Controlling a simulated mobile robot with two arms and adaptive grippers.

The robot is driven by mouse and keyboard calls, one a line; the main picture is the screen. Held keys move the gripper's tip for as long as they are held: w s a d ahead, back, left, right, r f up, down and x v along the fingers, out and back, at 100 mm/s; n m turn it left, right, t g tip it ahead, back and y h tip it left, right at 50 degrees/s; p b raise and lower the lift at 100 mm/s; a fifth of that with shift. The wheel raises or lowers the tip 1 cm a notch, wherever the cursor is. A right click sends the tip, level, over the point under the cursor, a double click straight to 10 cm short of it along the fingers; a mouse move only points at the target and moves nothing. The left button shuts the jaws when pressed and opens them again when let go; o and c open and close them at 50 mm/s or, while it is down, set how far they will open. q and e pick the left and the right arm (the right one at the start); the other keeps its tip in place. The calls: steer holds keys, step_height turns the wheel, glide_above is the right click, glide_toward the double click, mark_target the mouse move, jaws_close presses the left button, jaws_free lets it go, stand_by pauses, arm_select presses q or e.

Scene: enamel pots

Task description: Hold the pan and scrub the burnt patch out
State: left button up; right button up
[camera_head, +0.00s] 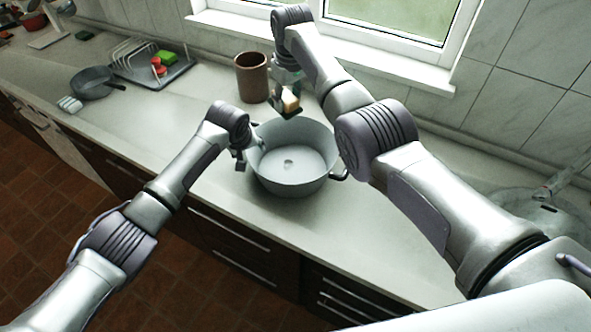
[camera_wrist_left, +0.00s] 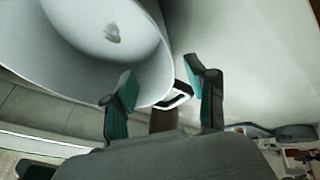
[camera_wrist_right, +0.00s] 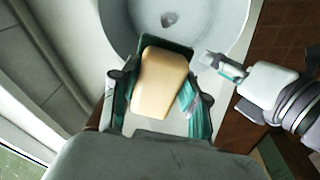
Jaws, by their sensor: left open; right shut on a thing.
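The pan is a wide, pale grey pot (camera_head: 290,182) standing upright on the counter, with a small grey burnt patch (camera_head: 288,162) on its inside floor. Its dark side handle (camera_head: 340,176) shows on the right. My left gripper (camera_head: 240,158) is open beside the pot's left side. In the left wrist view, the other handle (camera_wrist_left: 180,96) lies between the open fingers, which look apart from it. My right gripper (camera_wrist_right: 155,95) is shut on a tan block scrubber (camera_wrist_right: 160,82) with a dark green underside. It holds the scrubber (camera_head: 290,101) above the pot's far rim, apart from the patch.
A brown crock (camera_head: 252,77) stands behind the pot, near the wall and window. A dish rack (camera_head: 140,62) and a dark frying pan (camera_head: 95,83) are at the back left. A sink (camera_head: 540,218) is at the right. The counter left of the pot is clear.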

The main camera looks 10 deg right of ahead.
step_height(320, 180, up, 6)
steer(key=p, duration=0.6)
steer(key=shift+f, duration=0.1)
steer(key=shift+s, duration=0.1)
arm_select(q)
steer(key=w+r+v, duration=0.1)
steer(key=w+v, duration=0.1)
steer(key=v, duration=1.5)
steer(key=shift+w+d+r, duration=0.2)
steer(key=shift+d, duration=0.15)
arm_select(e)
steer(key=shift+w, duration=0.2)
steer(key=shift+s, duration=0.1)
